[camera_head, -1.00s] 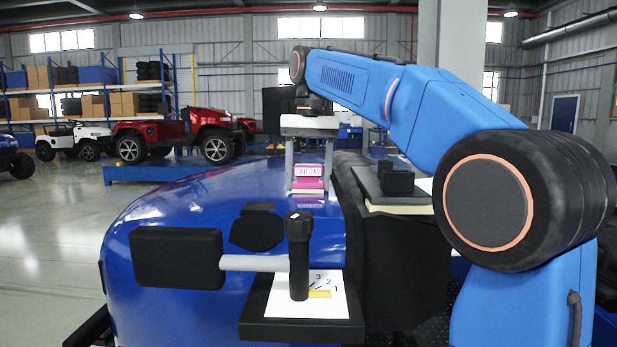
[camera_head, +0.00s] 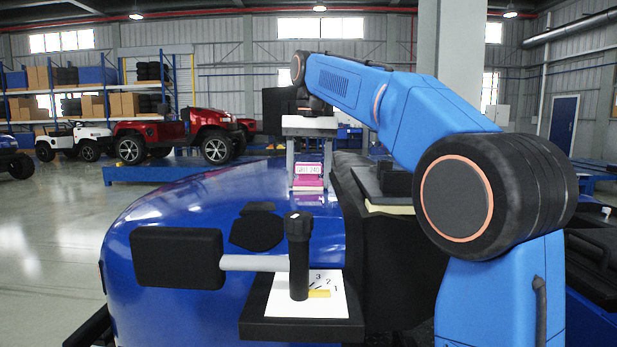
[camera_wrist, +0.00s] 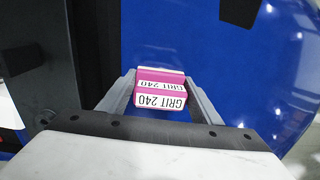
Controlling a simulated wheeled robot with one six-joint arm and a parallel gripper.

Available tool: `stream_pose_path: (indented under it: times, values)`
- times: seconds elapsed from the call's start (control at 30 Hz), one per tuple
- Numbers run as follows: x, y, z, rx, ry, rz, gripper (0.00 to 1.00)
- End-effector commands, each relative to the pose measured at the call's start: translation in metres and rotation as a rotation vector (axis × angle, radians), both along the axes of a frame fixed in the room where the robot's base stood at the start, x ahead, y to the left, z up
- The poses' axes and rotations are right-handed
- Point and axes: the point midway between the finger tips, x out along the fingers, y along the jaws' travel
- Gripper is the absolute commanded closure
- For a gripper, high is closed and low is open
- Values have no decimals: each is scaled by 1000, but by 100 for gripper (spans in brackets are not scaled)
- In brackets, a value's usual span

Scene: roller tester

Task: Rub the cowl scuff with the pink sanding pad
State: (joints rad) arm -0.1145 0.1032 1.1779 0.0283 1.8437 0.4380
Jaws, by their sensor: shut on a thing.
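The pink sanding pad (camera_head: 309,181) is between the two grey fingers of my gripper (camera_head: 308,178), at the far side of the shiny blue cowl (camera_head: 190,210). Its white label reads GRIT 240. In the wrist view the pad (camera_wrist: 160,93) sits between the fingertips of my gripper (camera_wrist: 160,95), with the blue cowl (camera_wrist: 225,55) behind it. My gripper is shut on the pad. The pad is at or very near the cowl surface; I cannot tell if it touches. I cannot make out the scuff in either view.
A black lever (camera_head: 299,255) stands over a white card (camera_head: 335,300) marked 1, 2, 3 at the front. A black mirror-like block (camera_head: 178,258) sticks out left on a grey rod. A dark tray (camera_head: 375,190) lies right of the gripper.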

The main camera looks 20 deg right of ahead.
Motion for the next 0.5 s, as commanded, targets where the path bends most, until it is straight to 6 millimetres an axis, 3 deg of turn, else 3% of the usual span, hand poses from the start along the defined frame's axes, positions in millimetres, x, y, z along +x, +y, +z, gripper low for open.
stream_pose_path:
  times: [0.5]
  values:
    - [-16, 6, -1, 0, 9, 0, 79]
